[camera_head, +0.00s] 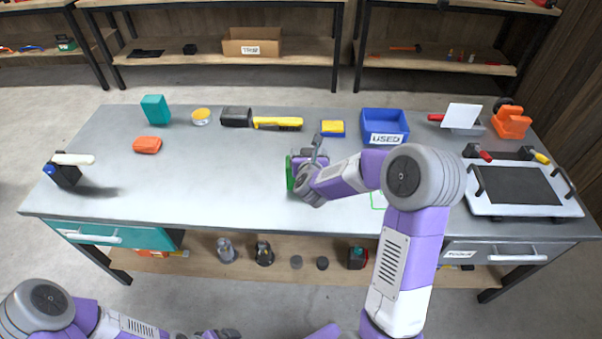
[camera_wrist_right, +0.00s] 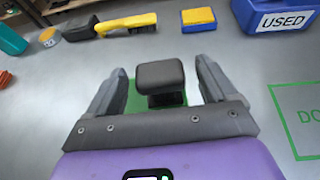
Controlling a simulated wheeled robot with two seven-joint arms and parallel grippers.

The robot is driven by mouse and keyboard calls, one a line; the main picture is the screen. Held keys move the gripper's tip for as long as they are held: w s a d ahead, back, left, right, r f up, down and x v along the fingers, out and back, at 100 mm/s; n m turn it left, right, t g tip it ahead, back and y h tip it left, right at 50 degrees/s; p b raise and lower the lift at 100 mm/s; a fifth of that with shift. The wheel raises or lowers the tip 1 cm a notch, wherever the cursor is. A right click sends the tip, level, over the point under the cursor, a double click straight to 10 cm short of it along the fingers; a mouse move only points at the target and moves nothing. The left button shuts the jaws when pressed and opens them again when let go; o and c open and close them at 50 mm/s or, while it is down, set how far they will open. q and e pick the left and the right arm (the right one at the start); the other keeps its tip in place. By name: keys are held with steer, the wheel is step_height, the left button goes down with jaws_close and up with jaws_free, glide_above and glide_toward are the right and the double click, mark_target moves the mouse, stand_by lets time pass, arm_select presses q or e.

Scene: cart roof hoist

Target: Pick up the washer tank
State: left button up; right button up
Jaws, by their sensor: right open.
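A dark tank-like object with a blue cap and a white bar on top, probably the washer tank (camera_head: 66,174), stands upright at the left end of the workbench. My right gripper (camera_head: 306,174) is far to its right, over the middle of the bench. In the right wrist view the right gripper (camera_wrist_right: 152,92) is open. A dark grey block (camera_wrist_right: 160,76) shows between and beyond its fingers, over a green patch (camera_wrist_right: 118,132). I cannot tell whether the fingers touch the block. My left gripper (camera_head: 218,333) is only partly visible at the bottom edge, low in front of the bench.
The workbench (camera_head: 220,180) is clear between the capped object and my right gripper. A framed dark panel (camera_head: 518,185) lies right.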

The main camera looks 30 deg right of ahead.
steer(key=shift+w+d+f, duration=0.25)
steer(key=shift+w+d, duration=0.05)
steer(key=shift+w, duration=0.2)
steer(key=shift+r, duration=0.1)
jaws_close()
